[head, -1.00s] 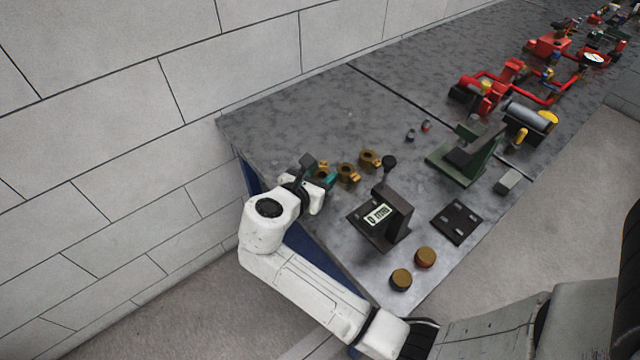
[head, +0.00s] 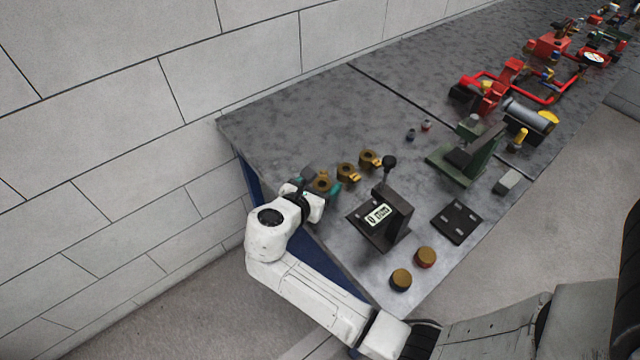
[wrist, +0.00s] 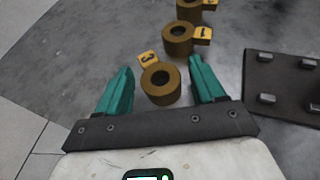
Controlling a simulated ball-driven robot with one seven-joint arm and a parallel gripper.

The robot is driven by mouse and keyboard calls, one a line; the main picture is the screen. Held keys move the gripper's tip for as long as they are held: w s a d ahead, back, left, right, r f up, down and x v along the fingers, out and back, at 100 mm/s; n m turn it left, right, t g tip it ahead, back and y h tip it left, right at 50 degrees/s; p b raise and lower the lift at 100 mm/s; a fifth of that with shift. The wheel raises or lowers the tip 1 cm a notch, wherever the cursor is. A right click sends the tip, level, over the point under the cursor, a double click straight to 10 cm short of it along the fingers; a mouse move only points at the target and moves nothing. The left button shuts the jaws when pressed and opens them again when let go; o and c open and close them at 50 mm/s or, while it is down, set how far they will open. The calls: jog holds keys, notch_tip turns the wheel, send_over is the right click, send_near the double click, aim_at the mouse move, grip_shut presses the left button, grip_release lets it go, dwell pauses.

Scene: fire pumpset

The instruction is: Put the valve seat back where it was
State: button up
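The valve seats look like bronze rings with small yellow number tags. The nearest ring, tagged 3 (wrist: 160,84), sits on the grey bench top and shows in the head view (head: 322,184). A second ring, tagged 1 (wrist: 178,39), stands beyond it, also seen in the head view (head: 347,173). A third ring (head: 369,159) is farther along the row, partly cut off in the wrist view (wrist: 188,8). My gripper (wrist: 160,82) is open, its teal fingers on either side of the ring tagged 3, with gaps visible. It appears empty.
A dark gauge stand with a display (head: 378,214) stands just right of the rings. A dark plate with pegs (head: 457,222) and two brass-topped discs (head: 401,280) (head: 425,257) lie nearer the front edge. A green fixture (head: 470,155) is farther right. The bench is clear behind the rings.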

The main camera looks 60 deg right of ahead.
jog(key=shift+r, duration=0.2)
jog(key=v, duration=1.2)
